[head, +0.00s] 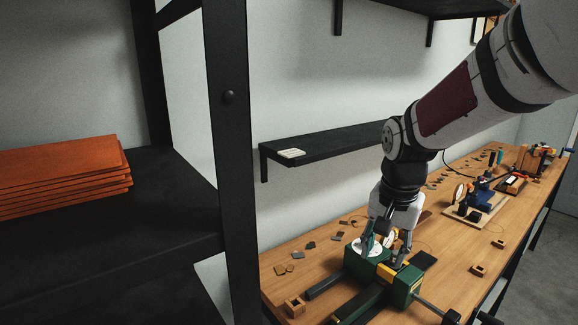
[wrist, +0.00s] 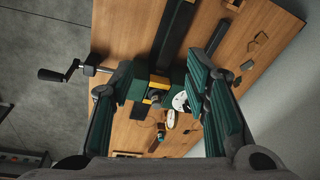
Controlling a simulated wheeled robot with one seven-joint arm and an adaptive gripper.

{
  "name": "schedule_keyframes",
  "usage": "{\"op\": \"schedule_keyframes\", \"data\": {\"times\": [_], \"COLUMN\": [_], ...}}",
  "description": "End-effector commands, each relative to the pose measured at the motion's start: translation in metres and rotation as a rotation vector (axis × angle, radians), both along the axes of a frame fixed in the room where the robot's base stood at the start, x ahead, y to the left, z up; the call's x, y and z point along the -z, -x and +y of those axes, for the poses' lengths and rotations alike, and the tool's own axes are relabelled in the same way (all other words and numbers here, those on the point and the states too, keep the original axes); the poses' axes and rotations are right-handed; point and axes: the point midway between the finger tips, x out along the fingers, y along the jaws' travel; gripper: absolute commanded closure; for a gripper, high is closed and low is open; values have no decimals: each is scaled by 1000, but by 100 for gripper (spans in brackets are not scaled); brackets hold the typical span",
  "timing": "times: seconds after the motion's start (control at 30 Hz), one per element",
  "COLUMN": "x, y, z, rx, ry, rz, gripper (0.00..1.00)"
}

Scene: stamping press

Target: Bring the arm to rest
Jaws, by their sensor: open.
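My gripper (head: 386,250) points down from the arm, just above a green press-like device on the bench, with its two fingers apart. In the wrist view my gripper (wrist: 160,85) shows its green-padded fingers at either side, spread, with nothing held between them. The green device (head: 402,290) has yellow parts, dark bars and a crank at its right. It also shows in the wrist view (wrist: 135,86) beyond the fingers. A white round dial (head: 366,249) sits beside the fingers, partly hidden by them. I cannot tell whether the fingers touch the device.
The wooden bench (head: 330,272) carries small wooden blocks (head: 295,306), scattered chips and other tools toward the far right. A black wall shelf (head: 340,146) is behind the arm. A dark rack post (head: 231,150) and orange boards (head: 65,172) stand at the left.

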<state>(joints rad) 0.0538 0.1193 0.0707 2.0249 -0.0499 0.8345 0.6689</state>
Motion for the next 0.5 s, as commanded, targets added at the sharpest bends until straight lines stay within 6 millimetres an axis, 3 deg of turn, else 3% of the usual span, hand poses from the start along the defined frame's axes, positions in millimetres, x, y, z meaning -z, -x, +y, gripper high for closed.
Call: {"op": "schedule_keyframes", "data": {"times": [0.03, 0.2, 0.5], "x": [-17, -53, -86], "y": [15, 63, 152], "z": [0, 0, 1], "rx": [-39, -177, -412], "ry": [9, 44, 112], "rz": [-28, -96, -218], "gripper": [57, 57, 57]}}
